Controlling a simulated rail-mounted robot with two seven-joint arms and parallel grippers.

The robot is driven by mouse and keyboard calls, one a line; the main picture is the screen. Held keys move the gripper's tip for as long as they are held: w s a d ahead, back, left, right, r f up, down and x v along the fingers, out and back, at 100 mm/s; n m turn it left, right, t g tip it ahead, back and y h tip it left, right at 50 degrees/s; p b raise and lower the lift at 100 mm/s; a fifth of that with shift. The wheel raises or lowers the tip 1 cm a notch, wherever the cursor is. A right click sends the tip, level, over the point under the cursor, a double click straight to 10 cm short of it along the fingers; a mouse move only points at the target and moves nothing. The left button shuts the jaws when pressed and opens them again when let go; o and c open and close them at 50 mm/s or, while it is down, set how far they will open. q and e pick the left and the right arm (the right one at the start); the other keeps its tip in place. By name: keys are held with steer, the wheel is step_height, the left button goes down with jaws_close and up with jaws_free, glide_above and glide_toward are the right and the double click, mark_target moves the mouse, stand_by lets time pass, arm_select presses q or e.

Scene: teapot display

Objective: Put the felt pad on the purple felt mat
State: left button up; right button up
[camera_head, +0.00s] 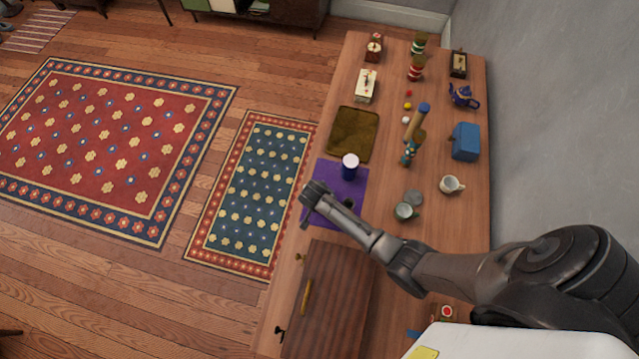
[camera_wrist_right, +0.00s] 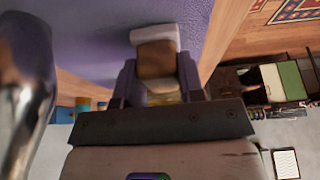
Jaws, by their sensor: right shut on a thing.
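The purple felt mat (camera_head: 325,172) lies at the left edge of the wooden table, and it fills much of the right wrist view (camera_wrist_right: 90,50). My right gripper (camera_head: 312,194) is over the mat's left edge in the head view. In the right wrist view its fingers (camera_wrist_right: 158,88) are shut on a small pale-and-brown piece (camera_wrist_right: 155,58), which I take to be the felt pad. The purple surface shows behind it; I cannot tell if they touch. In the head view the arm hides part of the mat and the held piece. My left gripper is not in view.
A brown mat (camera_head: 352,135) lies behind, and a wooden tray or box (camera_head: 330,300) in front. Grey cups (camera_head: 405,211) stand to the right.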

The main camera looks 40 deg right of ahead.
steer(key=shift+f, duration=0.15)
steer(key=shift+f, duration=0.1)
steer(key=o, duration=0.8)
steer(key=shift+a+r, duration=0.1)
steer(key=shift+r, duration=0.55)
steer(key=shift+p+v, duration=1.15)
steer(key=shift+v, duration=4.5)
